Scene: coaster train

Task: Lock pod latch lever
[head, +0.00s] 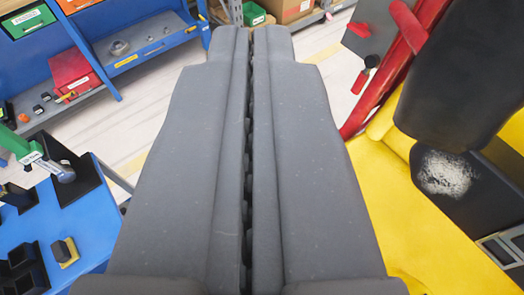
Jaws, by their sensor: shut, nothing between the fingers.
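My gripper (250,40) fills the middle of the head view, its two long dark grey fingers side by side with only a thin dark seam between them. It is shut and empty. At the right is a yellow car body (440,235) with a red bar (405,65) and a black padded part (455,80). A small red and dark handle-like part (365,74) shows left of the red bar, below a grey plate (370,30). I cannot tell whether it is the pod latch lever. It is apart from my fingers. The fingers hide the middle of the scene.
A blue workbench (60,225) with black holders and a green-handled tool (40,155) is at the left. Behind it stands a blue shelf (150,45) with a red bin (72,72). Cardboard boxes (290,8) are at the back. Pale floor (325,65) shows between shelf and car.

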